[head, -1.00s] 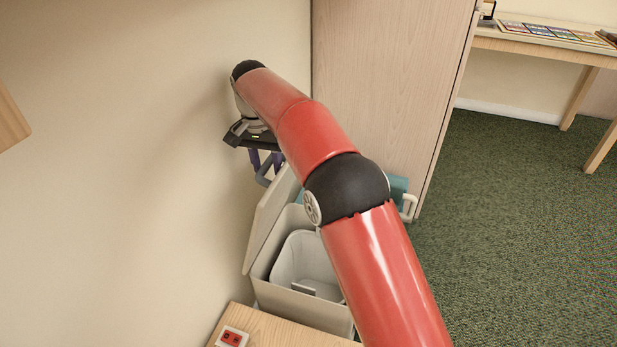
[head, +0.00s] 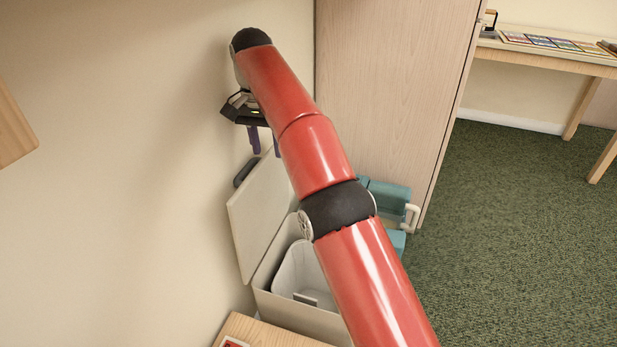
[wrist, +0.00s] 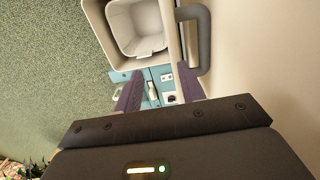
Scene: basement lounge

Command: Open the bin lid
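The bin (head: 312,300) is a cream box with a pale inner bucket (head: 302,272), and stands by the wall in the head view. Its lid (head: 262,212) is raised, tilted back toward the wall, with a dark handle (head: 246,172) at its upper edge. In the wrist view the bin's open mouth (wrist: 108,45) shows at the top, and the dark handle (wrist: 204,45) is to its right. My gripper (wrist: 158,85) is above the bin, its two purple fingers spread apart with nothing between them. It looks clear of the handle. My arm hides part of the bin.
A tall wooden cabinet (head: 390,90) stands right behind the bin. Teal boxes (head: 385,195) sit at its foot. A wooden surface (head: 260,332) is in front of the bin. Green carpet (head: 510,240) lies open to the right.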

